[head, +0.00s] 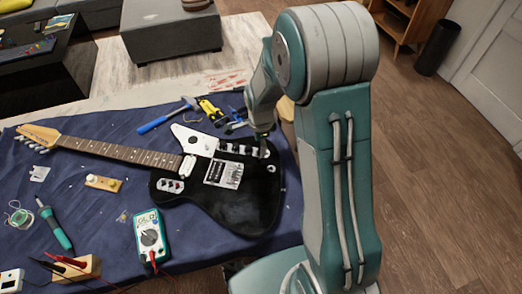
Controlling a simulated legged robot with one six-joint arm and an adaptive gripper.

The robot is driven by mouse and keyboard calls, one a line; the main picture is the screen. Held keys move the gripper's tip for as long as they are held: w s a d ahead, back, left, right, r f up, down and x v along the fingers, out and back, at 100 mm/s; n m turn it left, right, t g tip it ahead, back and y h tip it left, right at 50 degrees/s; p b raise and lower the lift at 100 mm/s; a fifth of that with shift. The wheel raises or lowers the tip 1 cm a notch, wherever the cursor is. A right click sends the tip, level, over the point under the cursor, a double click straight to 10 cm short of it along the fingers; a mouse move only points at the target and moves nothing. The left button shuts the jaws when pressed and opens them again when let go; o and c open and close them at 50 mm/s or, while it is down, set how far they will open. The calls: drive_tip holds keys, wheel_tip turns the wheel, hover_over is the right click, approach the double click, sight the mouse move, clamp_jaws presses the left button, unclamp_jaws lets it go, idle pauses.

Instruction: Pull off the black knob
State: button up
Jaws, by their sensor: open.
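A black electric guitar (232,205) lies face up on a blue cloth. A row of several small dark knobs (233,148) sits on a light control plate along the far side of its body. My gripper (262,146) reaches down from the arm over the right end of this row. It is small in view and open, with nothing visibly held. It covers part of the row's right end, so I cannot tell whether its fingers touch or straddle a knob.
A blue-handled hammer (162,118), yellow-handled pliers (211,110) and other tools lie behind the guitar. A teal multimeter (150,235), a soldering iron (56,228) and a wooden block with test leads (76,268) lie in front. The cloth-covered table (105,215) ends near my arm.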

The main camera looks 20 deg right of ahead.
drive_tip(key=shift+f, duration=0.95)
drive_tip(key=shift+d+f, duration=0.25)
drive_tip(key=shift+f, duration=0.15)
drive_tip(key=shift+a, duration=0.2)
drive_tip(key=shift+d, duration=0.1)
clamp_jaws()
